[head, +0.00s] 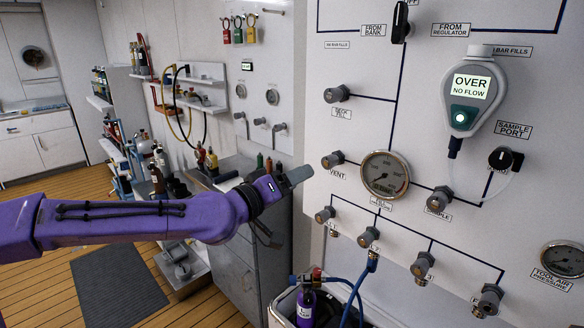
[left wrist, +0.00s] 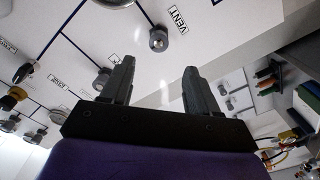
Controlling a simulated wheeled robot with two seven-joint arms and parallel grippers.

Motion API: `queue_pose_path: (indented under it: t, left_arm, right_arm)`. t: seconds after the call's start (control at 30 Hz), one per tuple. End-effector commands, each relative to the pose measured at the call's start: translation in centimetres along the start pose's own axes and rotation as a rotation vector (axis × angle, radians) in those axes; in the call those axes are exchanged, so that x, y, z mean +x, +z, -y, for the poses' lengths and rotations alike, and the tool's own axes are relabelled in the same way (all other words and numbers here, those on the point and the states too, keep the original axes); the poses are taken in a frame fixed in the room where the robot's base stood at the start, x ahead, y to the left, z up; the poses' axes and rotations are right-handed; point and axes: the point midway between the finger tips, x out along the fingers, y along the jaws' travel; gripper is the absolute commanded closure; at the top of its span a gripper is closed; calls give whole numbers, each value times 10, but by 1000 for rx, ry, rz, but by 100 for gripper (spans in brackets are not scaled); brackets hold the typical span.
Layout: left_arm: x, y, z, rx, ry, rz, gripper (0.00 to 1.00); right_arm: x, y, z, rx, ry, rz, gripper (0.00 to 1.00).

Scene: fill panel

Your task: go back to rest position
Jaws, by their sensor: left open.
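My left gripper (head: 290,180) is at the end of my purple arm, which comes in from the left in the head view. It is just left of the white fill panel (head: 330,120), near the vent knob (head: 333,160), and looks apart from it. In the left wrist view, the two dark fingers (left wrist: 158,88) are spread with nothing between them. The vent knob (left wrist: 158,40) shows beyond the fingers there. My right gripper is in neither view.
The panel carries a round gauge (head: 386,175), several knobs and a flow meter (head: 471,92) reading "OVER NO FLOW". Below, a bin (head: 283,306) holds a purple-labelled bottle (head: 306,304) beside a blue hose (head: 355,290). A grey cabinet (head: 236,275) stands behind my arm. Wooden floor is open at left.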

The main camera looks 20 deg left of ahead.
Motion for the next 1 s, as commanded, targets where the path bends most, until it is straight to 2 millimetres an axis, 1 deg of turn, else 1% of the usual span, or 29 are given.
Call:
queue_pose_path:
  t: [0.03, 0.1, 0.3, 0.63, 0.7, 0.77, 0.8, 0.87, 0.9, 0.97, 1.0]
  left_arm:
    - [-3, -3, -4, -5, 1, 1, 40]
    - [-6, -1, -3, -3, 1, 1, 40]
    - [-8, 2, -1, 2, 1, 1, 40]
    - [-7, 2, -1, -3, 1, 1, 40]
    - [-7, -4, 2, -64, -13, -29, 40]
    - [-10, -8, 11, -187, -53, -82, 40]
    - [-11, 5, 28, -260, -121, -101, 40]
    - [-12, 39, 63, -308, -236, -85, 40]
    - [-15, 63, 87, -325, -312, -71, 40]
    - [-25, 100, 123, -339, -427, -46, 40]
    - [-35, 125, 146, -336, -502, -25, 40]
  right_arm:
    - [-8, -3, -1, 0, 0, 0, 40]
    - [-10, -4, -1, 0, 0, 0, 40]
    - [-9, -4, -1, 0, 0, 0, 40]
    - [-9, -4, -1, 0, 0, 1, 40]
    - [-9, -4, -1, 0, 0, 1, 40]
    - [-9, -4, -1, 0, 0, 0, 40]
    - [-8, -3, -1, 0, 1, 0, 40]
    - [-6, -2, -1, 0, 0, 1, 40]
    - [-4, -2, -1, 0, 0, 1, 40]
    - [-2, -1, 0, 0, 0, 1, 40]
    - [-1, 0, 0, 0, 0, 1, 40]
